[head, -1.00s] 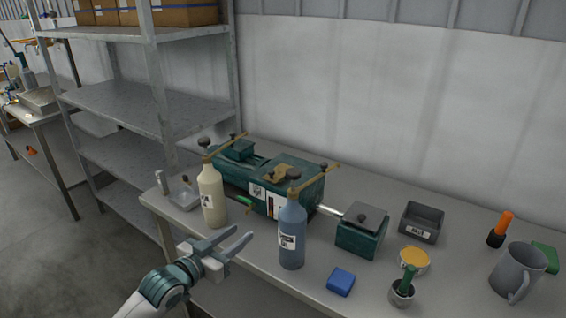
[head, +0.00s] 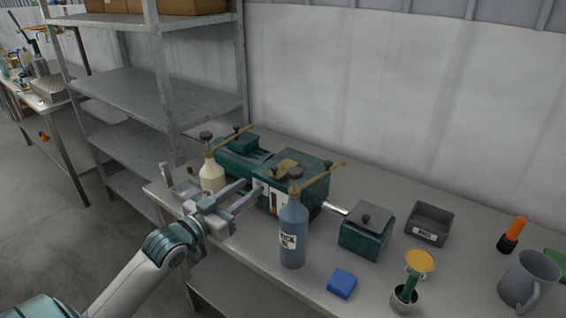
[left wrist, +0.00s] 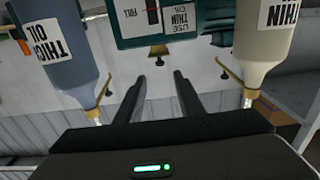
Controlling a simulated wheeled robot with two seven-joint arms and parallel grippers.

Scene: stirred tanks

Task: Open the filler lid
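The green machine (head: 308,188) stands on the bench. On its top is a brass plate (head: 281,168), with a dark round knob (head: 296,173) beside it; I cannot tell surely which is the filler lid. In the left wrist view, the machine (left wrist: 215,38) appears upside down with a "use thin oil" label, and a small brass piece (left wrist: 158,50) shows at its edge. My left gripper (head: 254,186) is open and empty in front of the machine, between the two oil bottles, its fingers pointing at the machine. Its fingers also show in the left wrist view (left wrist: 160,78). My right gripper is out of view.
A blue thick oil bottle (head: 293,235) stands close right of my left gripper, and a cream thin oil bottle (head: 211,177) is partly hidden behind it. A green box (head: 365,238), grey tray (head: 429,224), blue block (head: 342,284) and grey mug (head: 529,282) lie rightward.

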